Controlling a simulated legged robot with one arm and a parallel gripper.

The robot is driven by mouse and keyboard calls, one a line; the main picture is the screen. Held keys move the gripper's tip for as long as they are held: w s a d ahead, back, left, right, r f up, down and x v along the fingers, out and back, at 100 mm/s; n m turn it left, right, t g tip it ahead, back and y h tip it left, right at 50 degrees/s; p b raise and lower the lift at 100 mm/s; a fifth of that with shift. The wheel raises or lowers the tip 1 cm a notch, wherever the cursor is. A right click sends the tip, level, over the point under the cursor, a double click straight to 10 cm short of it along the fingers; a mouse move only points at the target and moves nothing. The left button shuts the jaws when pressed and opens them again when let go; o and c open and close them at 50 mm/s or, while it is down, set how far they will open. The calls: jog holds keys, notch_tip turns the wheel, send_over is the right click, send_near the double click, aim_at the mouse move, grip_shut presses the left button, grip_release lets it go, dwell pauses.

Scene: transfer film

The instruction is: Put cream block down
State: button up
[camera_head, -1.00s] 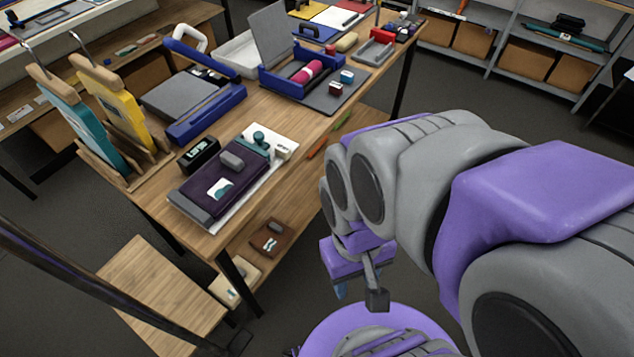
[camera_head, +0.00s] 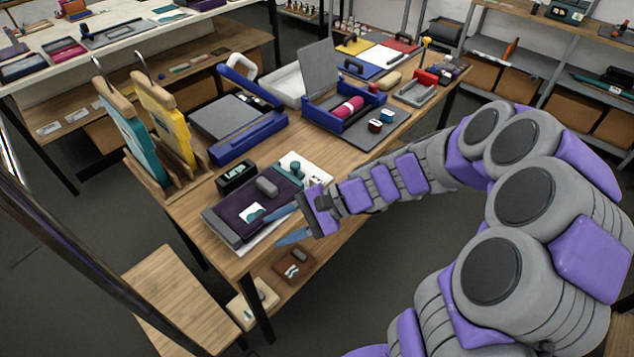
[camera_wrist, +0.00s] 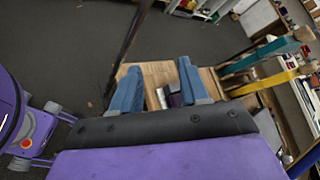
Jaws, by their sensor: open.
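A cream block (camera_head: 252,306) with a small dark and pale mark on it lies on the low shelf under the front of the wooden table (camera_head: 182,212). My gripper (camera_head: 277,227) is at the table's front edge, beside the dark purple pad, above and to the right of the cream block. Its blue fingers are apart with nothing held between them. In the wrist view the open gripper (camera_wrist: 160,68) shows wood, a dark purple thing and a small pale thing between and beyond its fingers; I cannot tell what the pale thing is.
The purple pad (camera_head: 238,213) carries a grey block. A black box (camera_head: 236,177) is behind it. Teal (camera_head: 135,135) and yellow (camera_head: 168,122) boards stand in a wooden rack at left. A brown tray (camera_head: 293,268) is on the low shelf. A wooden stool (camera_head: 175,295) stands at front left.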

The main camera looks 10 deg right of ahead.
jog(key=w+d+f+m+t+y, duration=0.25)
jog(key=w+d+m+t, duration=0.3)
jog(key=w, duration=0.35)
jog(key=m+t+h+p, duration=0.1)
jog(key=m+t+h, duration=0.55)
jog(key=m, duration=0.75)
send_near(317, 182)
jog(key=s+d+f, duration=0.1)
jog(key=s+d, duration=0.3)
jog(key=d, duration=0.1)
jog(key=shift+t, duration=0.5)
jog(key=b+x, duration=0.1)
jog(key=x, duration=0.4)
jog(key=b+x, duration=0.1)
jog(key=x, duration=0.5)
jog(key=a+b+x, duration=0.1)
jog(key=x, duration=0.5)
jog(key=shift+s+b, duration=0.25)
jog(key=shift+b, duration=0.05)
jog(key=shift+c, duration=0.3)
jog(key=c, duration=0.7)
jog(key=shift+c, duration=0.2)
